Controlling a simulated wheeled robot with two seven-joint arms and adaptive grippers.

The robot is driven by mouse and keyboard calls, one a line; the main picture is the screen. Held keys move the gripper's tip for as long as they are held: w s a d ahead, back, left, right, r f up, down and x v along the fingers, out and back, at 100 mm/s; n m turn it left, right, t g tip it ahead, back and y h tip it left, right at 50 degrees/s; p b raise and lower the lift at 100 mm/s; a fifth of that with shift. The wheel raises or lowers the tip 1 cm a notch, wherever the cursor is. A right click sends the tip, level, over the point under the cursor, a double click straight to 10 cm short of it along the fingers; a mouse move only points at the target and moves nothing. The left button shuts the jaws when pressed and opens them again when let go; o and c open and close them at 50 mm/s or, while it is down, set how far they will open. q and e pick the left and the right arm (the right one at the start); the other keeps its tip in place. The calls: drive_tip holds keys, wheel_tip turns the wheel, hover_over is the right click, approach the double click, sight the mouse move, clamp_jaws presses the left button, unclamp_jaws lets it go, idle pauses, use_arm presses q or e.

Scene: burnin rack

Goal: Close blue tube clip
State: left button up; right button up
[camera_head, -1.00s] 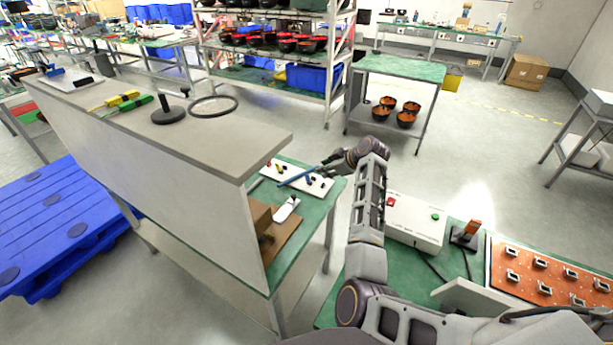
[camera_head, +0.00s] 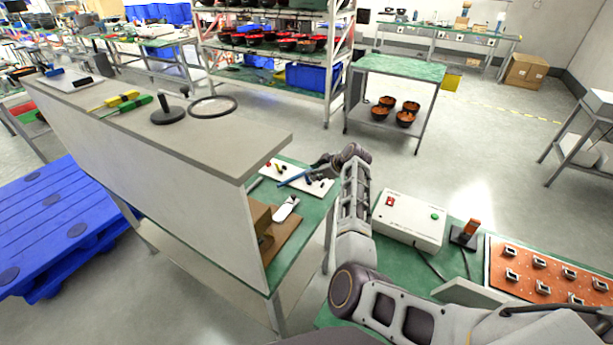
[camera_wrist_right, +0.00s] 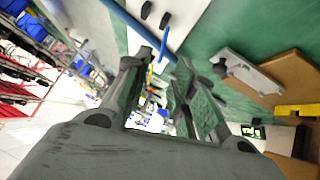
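A white board (camera_head: 268,167) lies on the green table, with small dark and coloured clips on it. A blue tube (camera_head: 291,181) runs over the board toward my right gripper (camera_head: 322,168). In the right wrist view the tube (camera_wrist_right: 133,22) crosses above the fingertips, and a small blue piece (camera_wrist_right: 163,44) stands out beside it. My right gripper (camera_wrist_right: 160,75) is open, its fingers apart on either side of a gap below the tube. I cannot tell whether it touches the tube. Which piece is the blue tube's clip is too small to tell. My left gripper is not in view.
A tall grey partition (camera_head: 180,185) with a shelf top stands left of the board. A white tool (camera_head: 286,209) and a brown box (camera_head: 258,222) lie near the board. A white control box (camera_head: 410,222) and an orange tray (camera_head: 520,268) are at the right.

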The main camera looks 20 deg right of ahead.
sight(307, 178)
drive_tip(key=shift+x, duration=3.5)
drive_tip(key=shift+c, duration=0.4)
clamp_jaws()
